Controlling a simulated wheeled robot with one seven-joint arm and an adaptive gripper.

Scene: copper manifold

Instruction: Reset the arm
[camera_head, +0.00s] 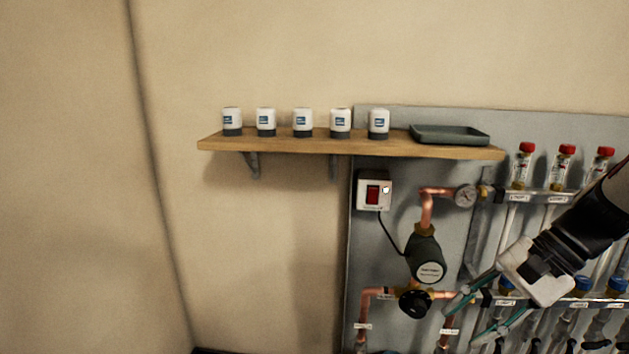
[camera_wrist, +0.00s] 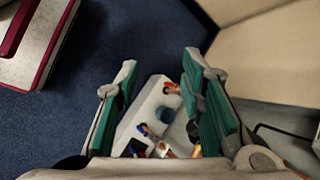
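My gripper (camera_head: 464,324) is at the lower right in the head view, in front of the copper manifold, with its fingers pointing down and left. My arm enters from the right edge. The wrist view shows my gripper (camera_wrist: 163,75) with its two green-padded fingers spread apart. Nothing is held between them. The black pump (camera_head: 426,258) and copper pipe (camera_head: 427,208) are just left of my gripper. My arm and gripper hide part of the manifold.
A wooden shelf (camera_head: 300,146) holds several white-and-black caps and a dark tray (camera_head: 450,135). A red switch (camera_head: 373,195) is on the grey panel (camera_head: 400,180). Red-capped flow meters (camera_head: 522,165) stand at right. A white tray (camera_wrist: 148,100) with small parts lies below my gripper. The left wall is clear.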

